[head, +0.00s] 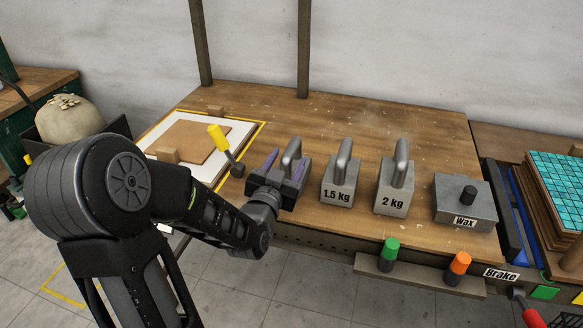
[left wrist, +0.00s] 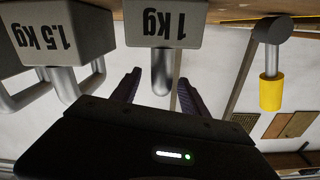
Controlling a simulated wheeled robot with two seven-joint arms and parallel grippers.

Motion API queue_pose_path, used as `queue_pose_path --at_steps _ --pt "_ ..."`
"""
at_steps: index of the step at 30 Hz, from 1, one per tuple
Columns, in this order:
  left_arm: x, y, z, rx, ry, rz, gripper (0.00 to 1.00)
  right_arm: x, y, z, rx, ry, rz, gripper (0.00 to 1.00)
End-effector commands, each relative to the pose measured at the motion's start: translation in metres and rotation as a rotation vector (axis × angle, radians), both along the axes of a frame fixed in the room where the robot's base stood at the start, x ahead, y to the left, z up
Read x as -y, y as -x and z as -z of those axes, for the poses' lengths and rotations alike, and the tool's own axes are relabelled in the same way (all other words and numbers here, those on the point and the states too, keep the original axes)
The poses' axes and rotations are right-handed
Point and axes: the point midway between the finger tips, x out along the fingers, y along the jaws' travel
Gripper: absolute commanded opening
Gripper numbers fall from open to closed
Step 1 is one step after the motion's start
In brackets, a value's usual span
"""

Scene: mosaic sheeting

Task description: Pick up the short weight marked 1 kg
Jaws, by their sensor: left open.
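The weight marked 1 kg (left wrist: 165,28) is a grey block with a looped metal handle, upside down in the left wrist view. In the head view its handle (head: 292,152) rises behind my left gripper, which hides most of the block and its label. My left gripper (head: 287,164) is open and empty. In the left wrist view its two dark fingers (left wrist: 160,76) appear on either side of the handle. I cannot tell how far the handle reaches between them. My right gripper is not in view.
Weights marked 1.5 kg (head: 337,194) and 2 kg (head: 392,200) stand to the right, then a Wax box (head: 465,217). A yellow-handled hammer (head: 218,138) is at left by a framed board (head: 233,124). Green (head: 391,246) and orange (head: 459,262) knobs line the front edge. The back of the bench is clear.

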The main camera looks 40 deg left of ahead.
Motion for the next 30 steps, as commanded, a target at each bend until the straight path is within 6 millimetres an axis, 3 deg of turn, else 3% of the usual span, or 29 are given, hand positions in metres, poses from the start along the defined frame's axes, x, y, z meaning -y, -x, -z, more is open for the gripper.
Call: queue_pose_path --at_steps 12,30 --pt "-0.017 -0.045 -0.002 0.000 0.000 0.000 0.52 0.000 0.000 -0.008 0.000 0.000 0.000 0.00" --pt "-0.017 -0.045 -0.002 0.000 0.000 0.000 0.51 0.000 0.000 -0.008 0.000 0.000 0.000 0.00"
